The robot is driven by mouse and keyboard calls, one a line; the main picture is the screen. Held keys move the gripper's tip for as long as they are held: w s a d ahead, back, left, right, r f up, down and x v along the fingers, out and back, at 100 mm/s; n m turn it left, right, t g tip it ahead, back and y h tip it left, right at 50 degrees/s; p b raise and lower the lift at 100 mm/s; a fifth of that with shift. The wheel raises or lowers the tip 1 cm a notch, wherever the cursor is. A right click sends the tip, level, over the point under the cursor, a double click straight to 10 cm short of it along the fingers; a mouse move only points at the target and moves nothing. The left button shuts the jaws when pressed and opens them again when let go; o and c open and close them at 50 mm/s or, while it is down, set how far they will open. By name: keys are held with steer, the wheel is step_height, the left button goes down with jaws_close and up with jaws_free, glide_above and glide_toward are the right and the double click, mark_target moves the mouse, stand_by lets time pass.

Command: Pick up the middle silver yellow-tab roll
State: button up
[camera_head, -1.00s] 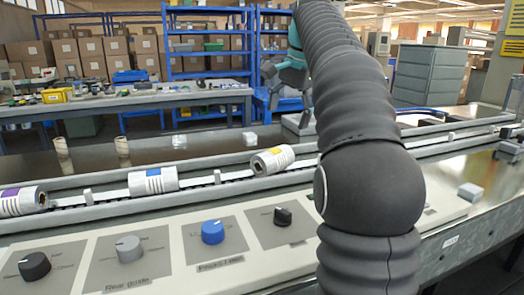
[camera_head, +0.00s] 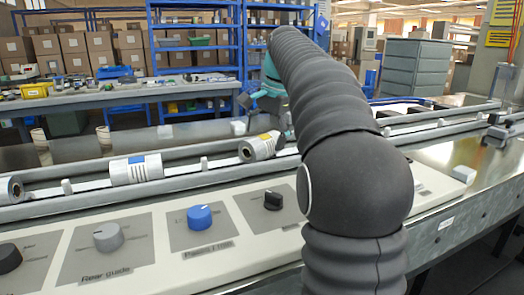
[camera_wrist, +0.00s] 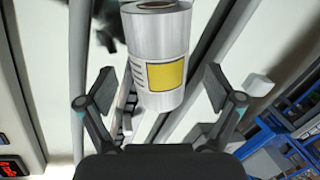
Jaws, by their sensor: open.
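The silver roll with a yellow tab (camera_head: 262,147) lies tilted on the conveyor rail, just left of my arm in the head view. In the wrist view the same silver yellow-tab roll (camera_wrist: 158,52) is large at top centre, its yellow label facing the camera. My gripper (camera_wrist: 155,92) is open, with one finger on each side of the roll's lower part. Gaps show between the fingers and the roll.
A blue-tab roll (camera_head: 136,169) lies farther left on the same rail, and another roll (camera_head: 11,189) is cut off at the left edge. A control panel with knobs (camera_head: 200,217) runs along the front. A small white block (camera_wrist: 257,85) is right of the gripper.

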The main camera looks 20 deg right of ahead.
steer(key=shift+x, duration=1.5)
steer(key=c, duration=1.5)
steer(key=shift+c, duration=0.2)
